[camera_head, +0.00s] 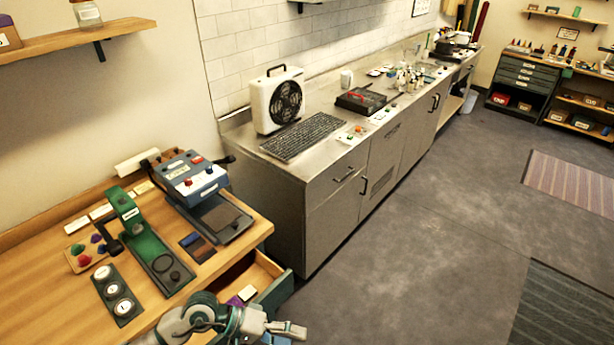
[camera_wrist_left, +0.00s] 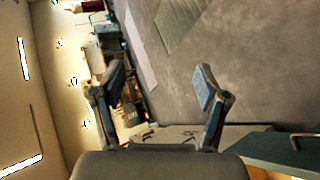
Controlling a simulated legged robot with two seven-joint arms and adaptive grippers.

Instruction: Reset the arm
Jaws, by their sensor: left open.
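My left arm comes in at the bottom of the head view, with its wrist and gripper (camera_head: 287,330) beside the open drawer of the wooden table. In the left wrist view my left gripper (camera_wrist_left: 160,84) has its two fingers spread wide apart, with nothing between them. It is above the floor, clear of the tabletop objects. My right gripper does not show in either view.
The wooden table (camera_head: 62,290) holds a green press (camera_head: 148,245), a blue machine (camera_head: 190,178) and a dark strip with white discs (camera_head: 117,294). Its drawer (camera_head: 275,292) stands open close to my left arm.

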